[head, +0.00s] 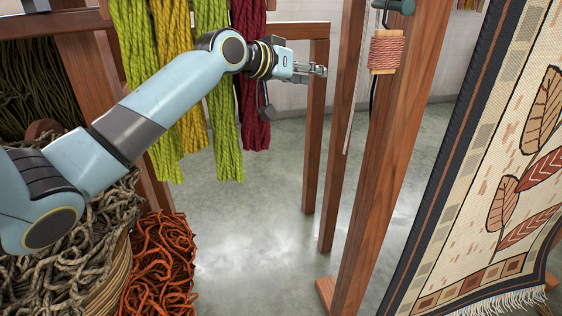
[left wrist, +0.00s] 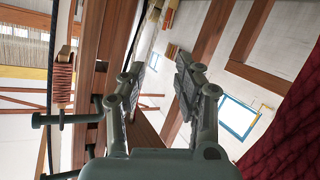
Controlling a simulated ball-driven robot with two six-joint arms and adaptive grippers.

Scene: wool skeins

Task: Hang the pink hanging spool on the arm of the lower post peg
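The pink spool (head: 385,50) is wound with pink cord between pale wooden ends. In the head view it hangs at the upper right, in front of a wooden post and just below a dark green peg (head: 395,6). The spool also shows at the left of the left wrist view (left wrist: 62,80), near a green peg with a round head (left wrist: 62,119). My left gripper (head: 320,70) is left of the spool and apart from it. In the left wrist view its two fingers (left wrist: 158,80) are spread with nothing between them. My right gripper is not in view.
Green, yellow and dark red skeins (head: 250,75) hang behind my left arm. Wooden posts (head: 315,130) stand between the gripper and the spool's post. A patterned rug (head: 490,190) fills the right side. Orange wool (head: 160,265) lies at the lower left. The floor between is clear.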

